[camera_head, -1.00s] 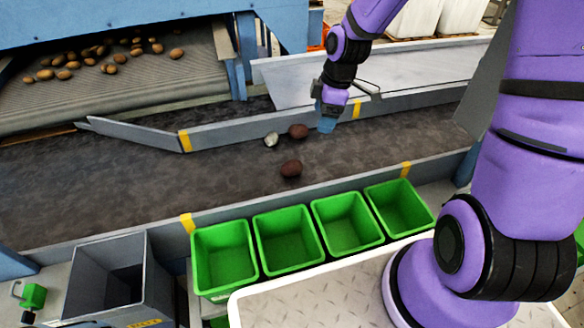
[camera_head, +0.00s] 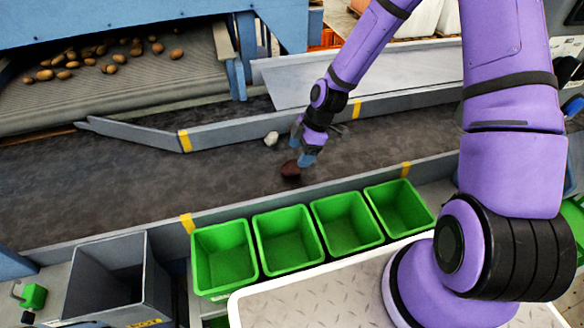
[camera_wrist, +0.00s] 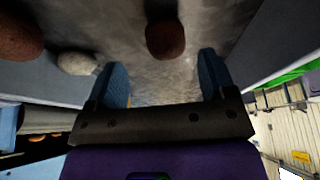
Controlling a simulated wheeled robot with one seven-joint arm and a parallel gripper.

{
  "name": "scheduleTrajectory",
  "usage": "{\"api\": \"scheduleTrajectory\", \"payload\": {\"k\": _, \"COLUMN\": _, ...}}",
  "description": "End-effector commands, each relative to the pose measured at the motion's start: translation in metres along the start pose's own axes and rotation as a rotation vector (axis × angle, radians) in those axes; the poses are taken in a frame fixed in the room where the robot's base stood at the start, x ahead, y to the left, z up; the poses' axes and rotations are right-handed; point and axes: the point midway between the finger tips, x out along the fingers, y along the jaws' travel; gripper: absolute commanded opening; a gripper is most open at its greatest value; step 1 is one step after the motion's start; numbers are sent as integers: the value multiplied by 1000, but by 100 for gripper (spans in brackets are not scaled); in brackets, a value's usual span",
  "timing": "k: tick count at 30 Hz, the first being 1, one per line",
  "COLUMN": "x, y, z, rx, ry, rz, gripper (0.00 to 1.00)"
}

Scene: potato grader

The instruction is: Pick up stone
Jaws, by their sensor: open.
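A dark reddish-brown lump (camera_head: 290,169) lies on the dark belt near the green bins; the wrist view shows it (camera_wrist: 165,40) in line with the gap between my fingers, beyond their tips. A pale lump (camera_head: 271,138) lies farther back and also shows in the wrist view (camera_wrist: 77,63), outside one finger. A second reddish-brown lump (camera_wrist: 22,36) shows at the wrist view's left edge; my gripper hides it in the head view. I cannot tell for certain which lump is stone. My gripper (camera_head: 301,148) is open and empty, pointing down just above the near brown lump.
The belt (camera_head: 100,185) runs between low grey side walls with yellow marks. Several green bins (camera_head: 223,255) stand in a row along its near side, and a grey chute (camera_head: 108,275) stands at lower left. Several potatoes (camera_head: 112,68) lie on the upper conveyor.

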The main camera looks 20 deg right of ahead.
Motion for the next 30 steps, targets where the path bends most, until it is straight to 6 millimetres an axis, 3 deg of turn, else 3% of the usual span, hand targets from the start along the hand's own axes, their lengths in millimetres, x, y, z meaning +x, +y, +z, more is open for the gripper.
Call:
{"api": "scheduleTrajectory", "payload": {"k": 5, "x": 10, "y": -1, "z": -1, "rx": -1, "ry": -1, "rz": -1, "gripper": 77}}
{"api": "scheduleTrajectory", "payload": {"k": 16, "x": 55, "y": -6, "z": -5, "rx": 2, "ry": 0, "rz": -2, "gripper": 77}}
{"api": "scheduleTrajectory", "payload": {"k": 25, "x": 59, "y": -6, "z": -5, "rx": 0, "ry": -1, "rz": 1, "gripper": 77}}
{"api": "scheduleTrajectory", "payload": {"k": 26, "x": 59, "y": -6, "z": -5, "rx": 0, "ry": -1, "rz": 1, "gripper": 74}}
{"api": "scheduleTrajectory", "payload": {"k": 30, "x": 59, "y": -6, "z": -5, "rx": 0, "ry": -1, "rz": 1, "gripper": 42}}
